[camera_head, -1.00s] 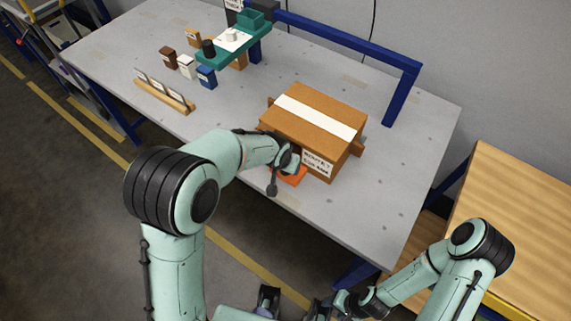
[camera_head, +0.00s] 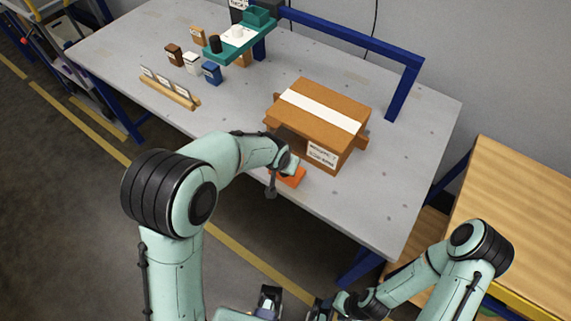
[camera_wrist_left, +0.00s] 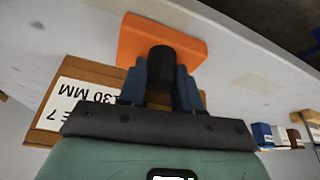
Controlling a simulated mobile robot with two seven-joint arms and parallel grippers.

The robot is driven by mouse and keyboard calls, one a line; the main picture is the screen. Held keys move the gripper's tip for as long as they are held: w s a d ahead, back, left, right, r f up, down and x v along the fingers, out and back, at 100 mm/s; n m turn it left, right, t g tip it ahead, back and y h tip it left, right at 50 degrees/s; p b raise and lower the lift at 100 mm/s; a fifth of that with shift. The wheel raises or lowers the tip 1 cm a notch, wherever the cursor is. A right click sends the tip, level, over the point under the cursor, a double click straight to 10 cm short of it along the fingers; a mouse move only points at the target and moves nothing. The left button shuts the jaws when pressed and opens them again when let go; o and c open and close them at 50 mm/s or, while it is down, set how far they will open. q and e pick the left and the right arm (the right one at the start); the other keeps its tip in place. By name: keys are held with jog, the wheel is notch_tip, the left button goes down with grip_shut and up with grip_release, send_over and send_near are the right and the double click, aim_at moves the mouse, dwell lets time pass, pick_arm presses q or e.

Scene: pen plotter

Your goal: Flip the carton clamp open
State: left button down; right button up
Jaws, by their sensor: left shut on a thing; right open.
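An orange block (camera_head: 291,178) lies on the grey table close to its front edge, in front of the brown carton (camera_head: 322,120). In the left wrist view, the orange block (camera_wrist_left: 150,40) has a dark round knob (camera_wrist_left: 161,62) on it. My left gripper (camera_wrist_left: 161,85) is shut on this knob, one finger on each side. In the head view the left wrist largely hides the hold. The carton has a white strip on top and a printed label on its front. My right gripper (camera_head: 295,302) is open and empty, low in the view, away from the table.
A teal stand (camera_head: 238,45), small coloured boxes (camera_head: 211,72) and a wooden rack (camera_head: 170,92) stand at the back left. A blue frame (camera_head: 404,92) rises behind the carton. A wooden-topped table (camera_head: 520,200) is at the right. The table right of the carton is bare.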

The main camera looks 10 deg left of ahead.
pick_arm(q)
jog(key=shift+s+a+f, duration=0.1)
jog(key=shift+s+a, duration=0.1)
jog(key=shift+s, duration=0.25)
pick_arm(e)
jog(key=shift+s+a, duration=0.15)
jog(key=shift+s, duration=0.2)
pick_arm(q)
jog(key=c, duration=0.8)
grip_release()
jog(key=shift+d+r, duration=0.1)
jog(key=shift+r, duration=0.15)
jog(key=p+v, duration=0.1)
jog(key=v, duration=1.2)
pick_arm(e)
jog(key=shift+w+r, duration=0.4)
jog(key=shift+r, duration=0.45)
